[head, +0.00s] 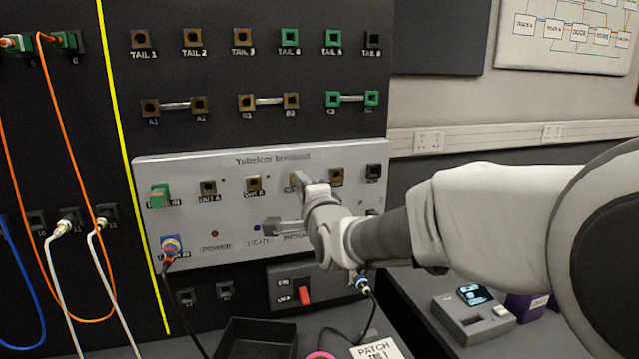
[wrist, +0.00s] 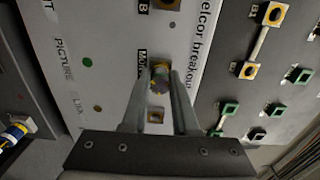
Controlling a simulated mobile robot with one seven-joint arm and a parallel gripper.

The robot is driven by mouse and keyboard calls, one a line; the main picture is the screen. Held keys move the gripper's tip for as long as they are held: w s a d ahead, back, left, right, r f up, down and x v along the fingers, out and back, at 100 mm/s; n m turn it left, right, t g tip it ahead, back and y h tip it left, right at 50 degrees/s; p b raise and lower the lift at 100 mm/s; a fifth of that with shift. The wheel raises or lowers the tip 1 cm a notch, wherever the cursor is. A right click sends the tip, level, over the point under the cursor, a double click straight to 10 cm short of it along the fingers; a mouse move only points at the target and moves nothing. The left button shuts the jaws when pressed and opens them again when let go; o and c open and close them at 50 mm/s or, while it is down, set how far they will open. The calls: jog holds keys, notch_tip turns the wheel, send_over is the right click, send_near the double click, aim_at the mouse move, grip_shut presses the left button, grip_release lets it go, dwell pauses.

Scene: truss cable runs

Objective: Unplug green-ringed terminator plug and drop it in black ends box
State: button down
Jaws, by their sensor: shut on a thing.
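My gripper (head: 290,204) is at the grey breakout panel (head: 225,235), among the upper sockets right of its middle. In the wrist view its fingers (wrist: 163,80) are shut on a small plug (wrist: 160,75) with dark, green and yellowish parts, in line with a brass socket by the "MON" lettering. I cannot tell whether the plug is still fully seated.
A red switch (head: 304,294) sits below the panel. A blue-ringed cable plug (head: 171,247) is in the panel's lower left. A loose black cable (head: 362,286) and a "PATCH TAIL" card (head: 378,350) are near the box. A grey device (head: 473,314) stands right.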

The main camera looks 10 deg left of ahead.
jog(key=shift+f+n+b, duration=0.1)
jog(key=shift+n+b, duration=0.2)
jog(key=shift+b, duration=0.2)
jog(key=shift+n+b, duration=0.75)
jog(key=shift+n, duration=0.25)
jog(key=shift+n+b, duration=1)
jog(key=shift+n, duration=0.2)
jog(key=shift+r+n, duration=0.2)
jog(key=shift+n, duration=0.1)
